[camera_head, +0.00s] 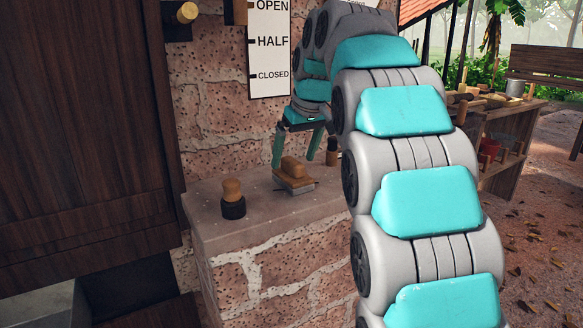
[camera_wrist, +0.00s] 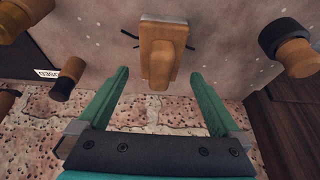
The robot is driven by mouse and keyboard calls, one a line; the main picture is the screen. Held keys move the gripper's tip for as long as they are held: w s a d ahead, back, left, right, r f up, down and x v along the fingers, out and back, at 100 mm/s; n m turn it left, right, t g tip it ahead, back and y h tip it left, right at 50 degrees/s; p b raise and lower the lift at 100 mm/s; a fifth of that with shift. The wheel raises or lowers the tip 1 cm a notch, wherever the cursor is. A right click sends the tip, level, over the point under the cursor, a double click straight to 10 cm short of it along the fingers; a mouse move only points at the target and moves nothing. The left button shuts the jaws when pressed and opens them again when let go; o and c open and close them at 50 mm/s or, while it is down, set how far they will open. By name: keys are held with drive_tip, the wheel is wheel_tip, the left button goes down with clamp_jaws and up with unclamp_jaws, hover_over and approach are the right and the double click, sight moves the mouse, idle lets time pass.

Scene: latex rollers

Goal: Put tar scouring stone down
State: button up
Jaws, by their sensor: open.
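The tar scouring stone, as I take it, is a block with a tan wooden handle (camera_head: 293,169) on a grey base, resting on the stone ledge (camera_head: 222,197). In the wrist view its handle (camera_wrist: 162,52) stands just beyond the fingertips, midway between them. My gripper (camera_head: 298,148) is above and behind the block in the head view, with teal fingers spread wide. In the wrist view my gripper (camera_wrist: 160,75) is open, with nothing between the fingers, and neither finger touches the handle.
A wooden-knobbed tool with a dark base (camera_head: 232,200) stands left on the ledge. Another dark-and-wood tool (camera_head: 332,152) stands behind, near the right finger. A brick wall with an OPEN/HALF/CLOSED sign (camera_head: 269,45) rises behind. A dark wooden panel (camera_head: 80,130) bounds the left.

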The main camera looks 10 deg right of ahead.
sight(301, 180)
drive_tip(key=v, duration=0.7)
drive_tip(key=s+f+m+g, duration=0.1)
drive_tip(key=s+f+g, duration=0.2)
drive_tip(key=s+f, duration=1.3)
drive_tip(key=s+a+f+m+g+h, duration=0.1)
drive_tip(key=s+f+m+g, duration=0.1)
drive_tip(key=s+f, duration=1.4)
drive_tip(key=s+g, duration=0.1)
drive_tip(key=s, duration=0.7)
drive_tip(key=shift+a+m, duration=0.15)
drive_tip(key=shift+m, duration=0.15)
